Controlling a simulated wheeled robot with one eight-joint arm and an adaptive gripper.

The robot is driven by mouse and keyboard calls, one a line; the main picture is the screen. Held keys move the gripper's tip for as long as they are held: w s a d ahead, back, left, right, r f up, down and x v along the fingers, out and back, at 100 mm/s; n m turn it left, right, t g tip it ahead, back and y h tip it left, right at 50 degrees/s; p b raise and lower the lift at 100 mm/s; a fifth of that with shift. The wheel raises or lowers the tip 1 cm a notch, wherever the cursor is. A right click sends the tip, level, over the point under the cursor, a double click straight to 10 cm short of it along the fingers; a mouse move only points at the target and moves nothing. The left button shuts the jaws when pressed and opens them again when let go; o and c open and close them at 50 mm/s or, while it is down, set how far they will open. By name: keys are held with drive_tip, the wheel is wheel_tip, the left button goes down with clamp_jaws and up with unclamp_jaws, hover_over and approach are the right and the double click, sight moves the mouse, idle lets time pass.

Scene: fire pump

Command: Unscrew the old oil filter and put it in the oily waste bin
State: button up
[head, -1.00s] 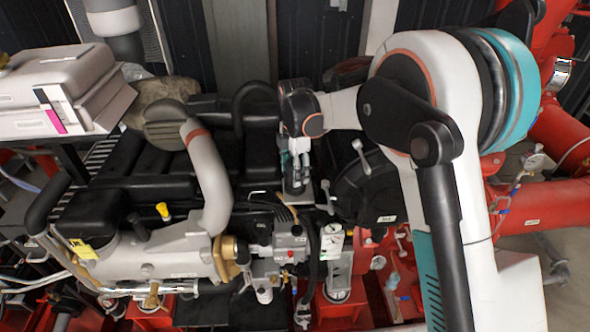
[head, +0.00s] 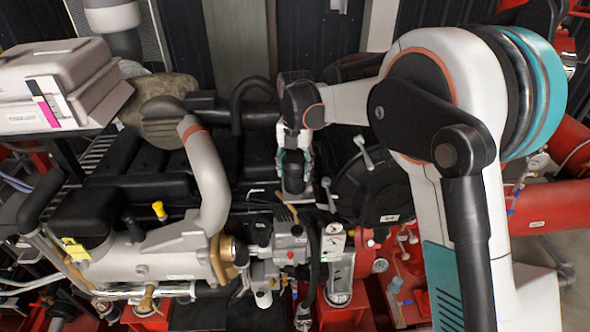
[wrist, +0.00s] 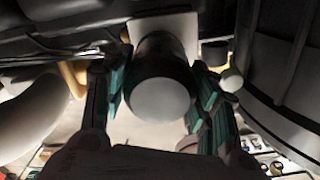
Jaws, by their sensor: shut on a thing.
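The old oil filter (wrist: 160,95) is a dark cylinder with a pale grey round end. In the wrist view it sits between the two teal fingers of my gripper (wrist: 159,82), one on each side. In the head view the dark filter (head: 293,181) shows below the wrist, between the fingers of my gripper (head: 294,163), beside the engine. A pale plate (wrist: 170,24) shows behind the filter's far end. I cannot tell whether the filter is still joined to its mount. I cannot make out an oily waste bin in these views.
The black and grey engine (head: 130,190) with its curved grey pipe (head: 207,180) lies left of my gripper. A round black housing (head: 375,190) is close on the right. A gauge and valve block (head: 334,240) stands in front. Grey cases (head: 62,85) are at the back left.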

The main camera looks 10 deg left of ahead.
sight(295, 159)
drive_tip(key=shift+f+n, duration=0.1)
drive_tip(key=shift+n, duration=0.9)
drive_tip(key=shift+r+p, duration=0.9)
drive_tip(key=shift+r, duration=1.7)
drive_tip(key=s+d+r, duration=0.1)
drive_tip(key=s+r, duration=0.1)
drive_tip(key=s, duration=0.4)
drive_tip(key=shift+s+d, duration=0.35)
drive_tip(key=shift+s, duration=0.05)
drive_tip(key=shift+f, duration=0.1)
